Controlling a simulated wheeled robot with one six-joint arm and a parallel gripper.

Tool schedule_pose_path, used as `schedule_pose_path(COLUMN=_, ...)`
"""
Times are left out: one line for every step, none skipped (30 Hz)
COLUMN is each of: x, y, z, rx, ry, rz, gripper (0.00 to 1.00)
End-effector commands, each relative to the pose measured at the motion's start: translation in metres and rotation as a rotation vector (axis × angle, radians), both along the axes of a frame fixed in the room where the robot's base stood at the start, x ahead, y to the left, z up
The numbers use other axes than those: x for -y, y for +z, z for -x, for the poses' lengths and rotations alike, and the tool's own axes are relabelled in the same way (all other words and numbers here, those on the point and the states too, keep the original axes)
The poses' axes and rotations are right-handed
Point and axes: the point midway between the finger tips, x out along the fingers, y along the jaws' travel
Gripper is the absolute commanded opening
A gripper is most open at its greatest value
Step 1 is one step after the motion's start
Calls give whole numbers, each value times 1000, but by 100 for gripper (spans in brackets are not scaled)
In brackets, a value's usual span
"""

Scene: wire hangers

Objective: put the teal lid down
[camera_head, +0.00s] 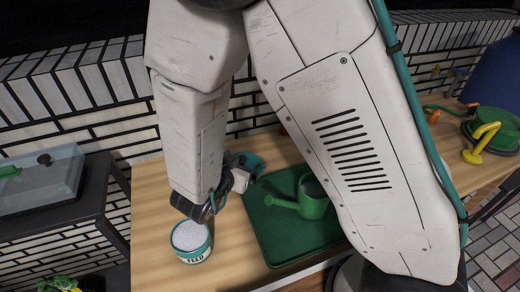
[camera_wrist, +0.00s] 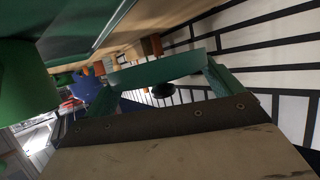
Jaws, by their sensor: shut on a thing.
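The teal lid (camera_head: 250,161) shows at the table's back, partly hidden by my arm and gripper. In the wrist view the teal lid (camera_wrist: 158,73) is seen nearly edge-on, with a black knob (camera_wrist: 163,90) below its rim. My gripper (camera_head: 240,181) is shut on the lid; the exact contact is hard to see in the head view. It also shows in the wrist view (camera_wrist: 165,88). An open tub marked FEED (camera_head: 193,257), with a teal band and pale contents, stands at the front left of the table, apart from the lid.
A green tray (camera_head: 272,247) with a green watering can (camera_head: 312,201) lies right of the gripper. The wooden table (camera_head: 150,215) is bare left of the tub. A brick wall (camera_head: 130,125) stands behind. A clear box (camera_head: 45,180) is on a dark stand at left.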

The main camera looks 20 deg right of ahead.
Motion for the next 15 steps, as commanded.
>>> schedule_pose_path(x=7, y=-1, z=-7, rx=0, ry=-6, rz=0, gripper=66)
schedule_pose_path(x=12, y=-2, z=-12, rx=0, ry=-6, rz=1, gripper=66)
schedule_pose_path(x=19, y=-3, z=-20, rx=0, ry=-7, rz=1, gripper=66)
schedule_pose_path(x=24, y=-4, z=-26, rx=0, ry=-9, rz=1, gripper=66)
schedule_pose_path(x=29, y=-4, z=-32, rx=0, ry=-8, rz=1, gripper=66)
schedule_pose_path(x=36, y=-6, z=-41, rx=-1, ry=-8, rz=1, gripper=66)
schedule_pose_path(x=41, y=-6, z=-47, rx=0, ry=-9, rz=0, gripper=66)
schedule_pose_path(x=46, y=-7, z=-53, rx=0, ry=-9, rz=0, gripper=66)
schedule_pose_path(x=53, y=-8, z=-62, rx=0, ry=-7, rz=1, gripper=66)
schedule_pose_path(x=58, y=-9, z=-68, rx=0, ry=-8, rz=1, gripper=66)
schedule_pose_path(x=63, y=-9, z=-74, rx=0, ry=-7, rz=1, gripper=66)
schedule_pose_path(x=69, y=-11, z=-82, rx=-1, ry=-7, rz=2, gripper=66)
schedule_pose_path(x=74, y=-11, z=-88, rx=-1, ry=-7, rz=0, gripper=66)
schedule_pose_path(x=78, y=-12, z=-93, rx=0, ry=-6, rz=0, gripper=66)
schedule_pose_path(x=83, y=-12, z=-99, rx=1, ry=-7, rz=0, gripper=66)
